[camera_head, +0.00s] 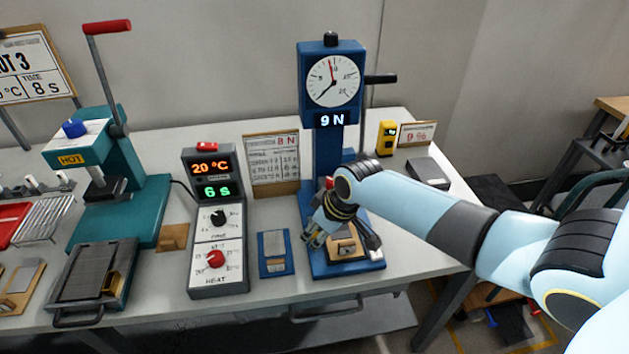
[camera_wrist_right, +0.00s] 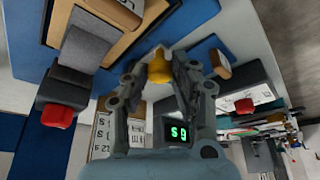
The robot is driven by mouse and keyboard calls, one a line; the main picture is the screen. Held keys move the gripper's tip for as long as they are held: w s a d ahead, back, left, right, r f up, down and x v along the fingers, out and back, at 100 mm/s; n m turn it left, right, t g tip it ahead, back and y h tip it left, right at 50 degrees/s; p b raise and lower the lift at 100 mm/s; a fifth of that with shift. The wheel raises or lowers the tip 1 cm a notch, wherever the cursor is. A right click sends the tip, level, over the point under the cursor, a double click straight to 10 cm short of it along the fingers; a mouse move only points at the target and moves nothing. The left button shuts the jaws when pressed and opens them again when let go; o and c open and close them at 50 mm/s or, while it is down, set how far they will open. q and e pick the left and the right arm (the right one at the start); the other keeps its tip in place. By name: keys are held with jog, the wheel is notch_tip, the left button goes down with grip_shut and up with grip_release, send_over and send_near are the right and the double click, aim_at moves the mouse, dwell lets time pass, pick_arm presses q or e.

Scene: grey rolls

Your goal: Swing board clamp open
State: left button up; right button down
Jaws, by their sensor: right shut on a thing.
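The blue force tester (camera_head: 327,160) with a round dial stands near the middle-right of the bench, and its display reads 9 N. On its base (camera_head: 348,268) sits a tan fixture (camera_head: 346,247) partly covered by my right gripper (camera_head: 318,238). In the right wrist view, that gripper (camera_wrist_right: 159,72) is shut on a yellow knob (camera_wrist_right: 159,66) above the blue base. A brown-ended piece (camera_wrist_right: 219,63) lies beside the knob, perhaps part of the clamp. The clamp's hinge and swing angle cannot be made out. My left gripper is not in view.
A control box (camera_head: 214,225) shows 20 °C and 6 s. A blue pad (camera_head: 275,252) lies between it and the tester. A teal press (camera_head: 118,175) stands at left, with a dark tray (camera_head: 93,272) in front. A grey block (camera_head: 428,172) lies right of the tester.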

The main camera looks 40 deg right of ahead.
dwell(0.4)
jog(key=c, duration=1.1)
grip_release()
jog(key=shift+d+r, duration=0.1)
jog(key=shift+r, duration=0.1)
jog(key=v, duration=1.1)
jog(key=shift+s+r, duration=0.2)
